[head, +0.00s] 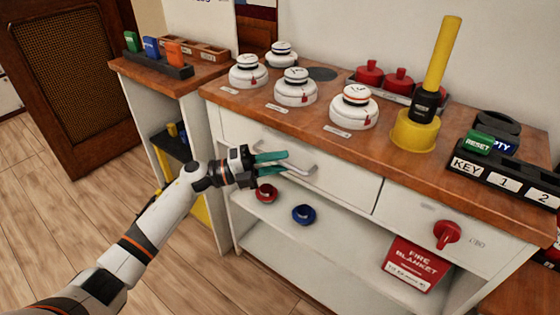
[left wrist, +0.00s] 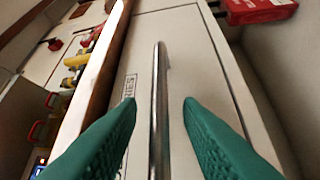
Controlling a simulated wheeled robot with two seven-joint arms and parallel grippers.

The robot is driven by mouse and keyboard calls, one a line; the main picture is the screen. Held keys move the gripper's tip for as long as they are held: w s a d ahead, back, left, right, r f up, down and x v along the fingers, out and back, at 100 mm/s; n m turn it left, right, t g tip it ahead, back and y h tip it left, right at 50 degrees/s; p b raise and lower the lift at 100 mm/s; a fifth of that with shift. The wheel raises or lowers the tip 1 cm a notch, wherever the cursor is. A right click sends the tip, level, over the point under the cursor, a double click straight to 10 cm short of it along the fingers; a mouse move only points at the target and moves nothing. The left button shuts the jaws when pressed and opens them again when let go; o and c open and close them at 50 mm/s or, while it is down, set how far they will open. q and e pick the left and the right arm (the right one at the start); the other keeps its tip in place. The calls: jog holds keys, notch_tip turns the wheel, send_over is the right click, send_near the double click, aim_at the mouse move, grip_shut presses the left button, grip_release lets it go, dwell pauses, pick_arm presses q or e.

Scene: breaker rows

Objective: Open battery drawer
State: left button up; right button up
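The white drawer (head: 338,184) under the wooden top has a metal bar handle (head: 302,169) and appears shut in the head view. My left gripper (head: 286,162), with teal fingers, is at the handle in front of the drawer. In the left wrist view, its two fingers (left wrist: 160,110) are apart, with the bar handle (left wrist: 158,75) between them and a visible gap on each side. A small printed label (left wrist: 128,98) shows on the drawer front, partly hidden by a finger. My right gripper is not in view.
White smoke detectors (head: 295,88) and a yellow-and-black device (head: 415,130) stand on the counter (head: 385,152). A red knob (head: 446,235) is on the right front.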

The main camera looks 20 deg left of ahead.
pick_arm(q)
jog(key=shift+w+d, duration=0.2)
jog(key=shift+d, duration=0.15)
jog(key=shift+c, duration=0.4)
grip_shut()
